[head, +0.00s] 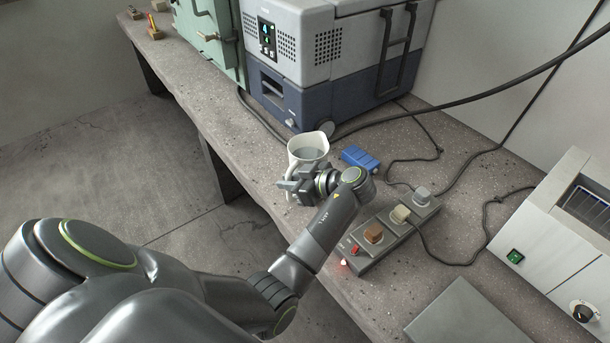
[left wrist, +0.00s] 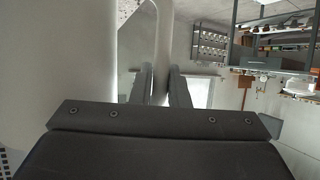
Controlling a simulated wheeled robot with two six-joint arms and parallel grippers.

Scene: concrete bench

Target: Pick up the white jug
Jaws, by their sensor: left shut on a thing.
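The white jug (head: 308,146) is upright at the middle of the head view, near the bench's left edge. Its open top shows a grey inside. My left gripper (head: 292,184) is at the jug's near side and is shut on its handle. In the left wrist view the handle (left wrist: 163,45) runs between the two fingers (left wrist: 161,88), and the jug's pale wall fills the left side. The arm hides the jug's lower part, so I cannot tell if its base touches the bench. My right gripper is in neither view.
A blue block (head: 360,158) lies just right of the jug. A power strip (head: 392,232) with plugs and cables lies to the near right. A grey and blue cooler box (head: 318,65) stands behind. A white appliance (head: 560,235) is at the right.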

